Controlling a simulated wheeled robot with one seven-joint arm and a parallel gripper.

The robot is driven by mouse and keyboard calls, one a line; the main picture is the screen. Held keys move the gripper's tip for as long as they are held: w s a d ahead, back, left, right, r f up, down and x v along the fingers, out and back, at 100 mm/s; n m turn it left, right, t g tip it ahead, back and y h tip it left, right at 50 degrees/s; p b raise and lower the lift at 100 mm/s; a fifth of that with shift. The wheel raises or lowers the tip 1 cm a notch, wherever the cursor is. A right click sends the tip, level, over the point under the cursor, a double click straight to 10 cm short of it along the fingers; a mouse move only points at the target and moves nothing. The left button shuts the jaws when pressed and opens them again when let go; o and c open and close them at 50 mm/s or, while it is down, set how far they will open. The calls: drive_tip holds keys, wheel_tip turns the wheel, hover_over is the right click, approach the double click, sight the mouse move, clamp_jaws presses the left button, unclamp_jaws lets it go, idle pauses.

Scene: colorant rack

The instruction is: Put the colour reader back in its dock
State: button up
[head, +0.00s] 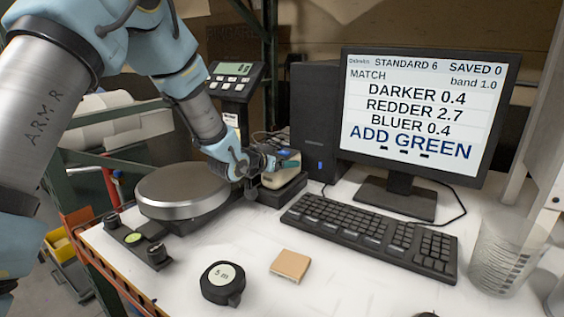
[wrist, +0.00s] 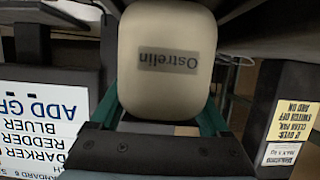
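The colour reader (head: 282,176) is a cream, rounded body at my gripper's end, between the scale and the computer tower. In the wrist view the colour reader (wrist: 166,75) shows large, with an upside-down "Ostrelin" label. My gripper (head: 268,161) has its green fingers on both sides of it, and they appear closed on its sides. A dark block that looks like the dock (head: 279,194) lies directly below the reader. I cannot tell whether the reader rests in it or hangs just above it.
A scale with a round steel pan (head: 183,190) stands left of the reader and its display (head: 234,78) behind. The tower (head: 314,120), monitor (head: 425,105) and keyboard (head: 372,232) are to the right. A tape measure (head: 222,284) and tan tile (head: 290,265) lie in front.

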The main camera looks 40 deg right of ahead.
drive_tip(key=shift+o, duration=1.4)
drive_tip(key=shift+r, duration=0.1)
drive_tip(key=shift+r+p, duration=0.2)
drive_tip(key=shift+p, duration=0.1)
drive_tip(key=b+v, duration=0.3)
drive_tip(key=v, duration=0.9)
